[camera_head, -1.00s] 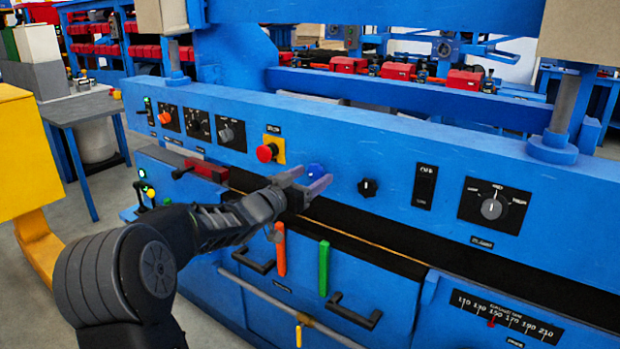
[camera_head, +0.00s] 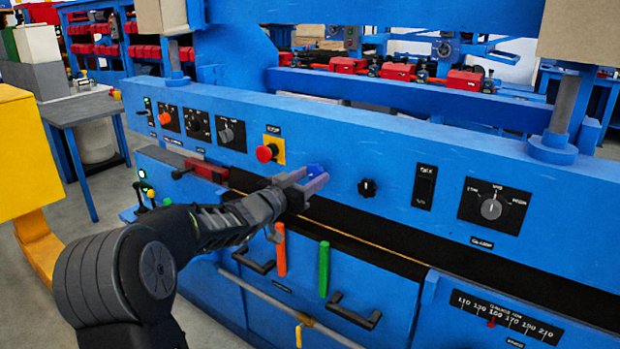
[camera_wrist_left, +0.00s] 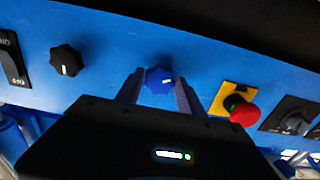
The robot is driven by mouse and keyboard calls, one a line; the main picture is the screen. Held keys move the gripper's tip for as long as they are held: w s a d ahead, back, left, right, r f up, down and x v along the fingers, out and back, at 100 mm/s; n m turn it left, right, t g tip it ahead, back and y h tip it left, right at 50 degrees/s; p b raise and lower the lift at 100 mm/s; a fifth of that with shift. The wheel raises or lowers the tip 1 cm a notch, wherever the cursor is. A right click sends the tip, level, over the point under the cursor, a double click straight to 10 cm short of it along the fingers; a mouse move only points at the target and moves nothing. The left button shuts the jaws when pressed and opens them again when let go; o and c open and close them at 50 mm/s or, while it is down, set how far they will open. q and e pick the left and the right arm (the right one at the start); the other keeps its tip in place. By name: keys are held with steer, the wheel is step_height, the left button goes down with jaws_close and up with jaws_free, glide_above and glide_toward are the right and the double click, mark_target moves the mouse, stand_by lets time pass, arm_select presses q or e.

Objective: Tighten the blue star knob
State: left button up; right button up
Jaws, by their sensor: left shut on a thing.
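The blue star knob (camera_head: 314,171) is on the front of the blue panel, right of the red emergency button. It also shows in the left wrist view (camera_wrist_left: 159,80), with a pale mark on its face. My left gripper (camera_head: 306,184) is at the knob and shut on it, one finger on each side. In the left wrist view the gripper's fingers (camera_wrist_left: 158,88) stand left and right of the knob. The gripper hides part of the knob in the head view. My right gripper is not in view.
A red emergency button (camera_head: 266,153) on a yellow plate is close left of the knob. A black star knob (camera_head: 368,188) is to the right, then a black rocker switch (camera_head: 424,187) and a rotary selector (camera_head: 491,209). Orange (camera_head: 280,250) and green (camera_head: 324,268) handles hang below.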

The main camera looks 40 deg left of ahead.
arm_select(q)
steer(key=shift+m+b, duration=0.3)
steer(key=shift+m, duration=0.1)
steer(key=m+b, duration=0.3)
steer(key=m, duration=0.2)
steer(key=shift+a+f, duration=0.1)
steer(key=m+b, duration=0.3)
steer(key=m, duration=0.3)
steer(key=shift+m, duration=0.4)
steer(key=m+b, duration=0.2)
steer(key=m, duration=0.1)
steer(key=shift+m, duration=0.3)
steer(key=m+b, duration=0.2)
steer(key=m, duration=0.2)
steer(key=shift+r+m+b, duration=0.2)
steer(key=shift+m+b, duration=0.55)
steer(key=shift+m, duration=0.95)
